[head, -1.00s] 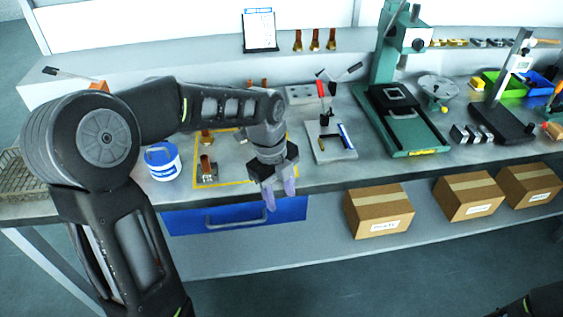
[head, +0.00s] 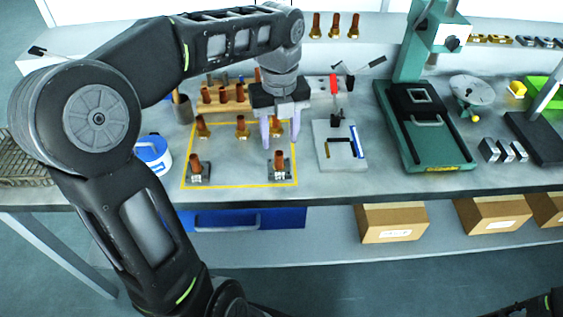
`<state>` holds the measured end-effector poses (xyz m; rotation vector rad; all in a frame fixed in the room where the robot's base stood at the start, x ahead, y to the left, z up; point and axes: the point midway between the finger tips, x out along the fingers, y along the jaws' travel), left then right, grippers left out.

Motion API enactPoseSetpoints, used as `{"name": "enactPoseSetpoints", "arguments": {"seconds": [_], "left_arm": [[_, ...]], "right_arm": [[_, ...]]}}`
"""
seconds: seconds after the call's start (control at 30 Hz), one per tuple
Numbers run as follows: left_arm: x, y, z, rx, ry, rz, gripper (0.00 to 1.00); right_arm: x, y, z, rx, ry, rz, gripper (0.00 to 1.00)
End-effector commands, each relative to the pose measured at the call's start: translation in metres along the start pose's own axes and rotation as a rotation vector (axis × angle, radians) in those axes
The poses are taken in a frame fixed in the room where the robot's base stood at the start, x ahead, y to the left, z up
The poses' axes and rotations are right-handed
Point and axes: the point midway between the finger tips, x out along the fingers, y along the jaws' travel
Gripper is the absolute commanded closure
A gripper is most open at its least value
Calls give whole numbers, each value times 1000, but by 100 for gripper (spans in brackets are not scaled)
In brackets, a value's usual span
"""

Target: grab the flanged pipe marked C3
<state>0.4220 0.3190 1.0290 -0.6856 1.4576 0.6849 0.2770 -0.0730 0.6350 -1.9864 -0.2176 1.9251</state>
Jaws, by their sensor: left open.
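Several copper-coloured flanged pipes stand upright inside a yellow outline on the bench: one at the back left (head: 202,128), one at the back middle (head: 242,128), one at the front left (head: 196,168) and one at the front right (head: 280,165). Another pipe partly shows between my left gripper's fingers. I cannot read any C3 mark at this size. My left gripper (head: 280,138) points down, open, above the right part of the outline, behind the front right pipe in the picture. I cannot tell whether its fingers touch anything. My right gripper is out of view.
A wooden rack (head: 222,105) with copper pieces stands behind the outline. A white-and-blue tub (head: 153,153) is left of it. A grey plate with a red-handled clamp (head: 338,140) and a green press (head: 432,140) are to the right. More copper pipes (head: 334,27) stand on the back shelf.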

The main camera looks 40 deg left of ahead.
Motion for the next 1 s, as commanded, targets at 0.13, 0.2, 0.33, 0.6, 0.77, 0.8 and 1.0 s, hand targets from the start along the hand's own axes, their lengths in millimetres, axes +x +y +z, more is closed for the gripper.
{"name": "enactPoseSetpoints", "arguments": {"seconds": [0.13, 0.2, 0.33, 0.6, 0.77, 0.8, 1.0], "left_arm": [[8, 0, 0, -1, 2, 1, 55], [16, 0, 0, -1, 2, 2, 55], [26, 0, 0, 0, 1, 1, 55], [27, 0, 0, -1, 0, 0, 55], [37, 2, 0, -2, 3, 2, 55], [42, 2, 0, -2, 4, 2, 55], [72, 3, 0, 0, 3, 2, 55]], "right_arm": [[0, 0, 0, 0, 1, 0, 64], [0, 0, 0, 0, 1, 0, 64], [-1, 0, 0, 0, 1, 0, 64], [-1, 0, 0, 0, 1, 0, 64], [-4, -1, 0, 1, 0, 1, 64], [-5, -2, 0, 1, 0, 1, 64], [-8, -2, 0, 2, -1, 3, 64]]}}
